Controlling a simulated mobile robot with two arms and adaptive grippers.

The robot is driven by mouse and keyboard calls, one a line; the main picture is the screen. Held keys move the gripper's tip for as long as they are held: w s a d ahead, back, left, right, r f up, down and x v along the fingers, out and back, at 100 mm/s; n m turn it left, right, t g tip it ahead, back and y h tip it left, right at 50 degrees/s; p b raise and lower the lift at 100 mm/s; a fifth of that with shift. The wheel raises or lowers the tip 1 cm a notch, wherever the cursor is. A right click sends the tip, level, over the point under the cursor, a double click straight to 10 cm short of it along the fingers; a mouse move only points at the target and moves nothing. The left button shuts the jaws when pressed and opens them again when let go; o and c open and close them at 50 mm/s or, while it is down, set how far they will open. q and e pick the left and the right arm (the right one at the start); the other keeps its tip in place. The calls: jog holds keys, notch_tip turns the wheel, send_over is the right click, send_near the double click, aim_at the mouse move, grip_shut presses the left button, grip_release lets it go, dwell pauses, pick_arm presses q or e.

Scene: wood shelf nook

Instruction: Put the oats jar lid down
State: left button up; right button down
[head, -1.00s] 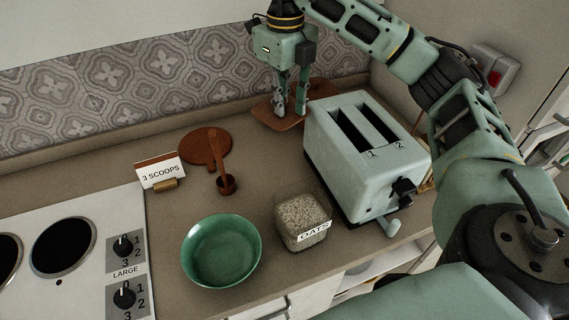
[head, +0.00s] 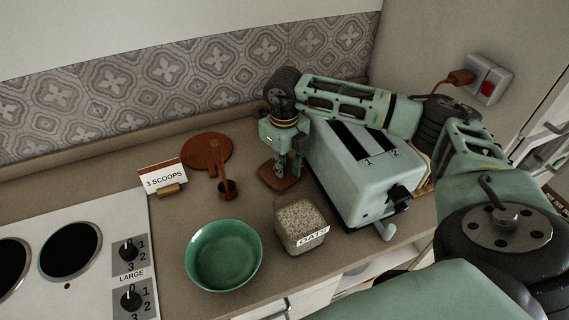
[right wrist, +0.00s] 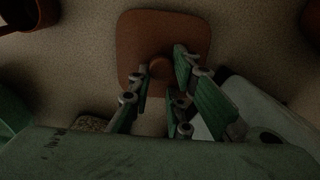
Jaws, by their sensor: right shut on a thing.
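The oats jar lid is a brown rounded square (head: 270,184) with a round knob, which shows in the right wrist view (right wrist: 133,45). My right gripper (head: 281,172) is shut on the knob, with its fingers on either side of it. The lid looks level and is at or just above the counter, left of the toaster; I cannot tell if it touches. The oats jar (head: 300,222) stands open and full of oats in front of the lid. My left gripper is not in view.
The toaster (head: 365,185) stands close on the right, under my right forearm. A brown scoop (head: 227,187), a round brown board (head: 205,150) and a "3 SCOOPS" card (head: 163,177) are to the left. A green bowl (head: 223,256) is at the front, by the stove (head: 75,285).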

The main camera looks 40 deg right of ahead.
jog(key=shift+f, duration=0.25)
jog(key=shift+f+b, duration=0.2)
jog(key=shift+b, duration=0.1)
jog(key=c, duration=1.6)
grip_release()
jog(key=shift+r, duration=0.1)
jog(key=shift+c, duration=0.2)
jog(key=shift+r+p, duration=0.25)
jog(key=shift+p, duration=0.1)
jog(key=shift+r+b, duration=0.3)
notch_tip(320, 180, up, 11)
jog(key=b, duration=0.3)
jog(key=shift+r, duration=0.15)
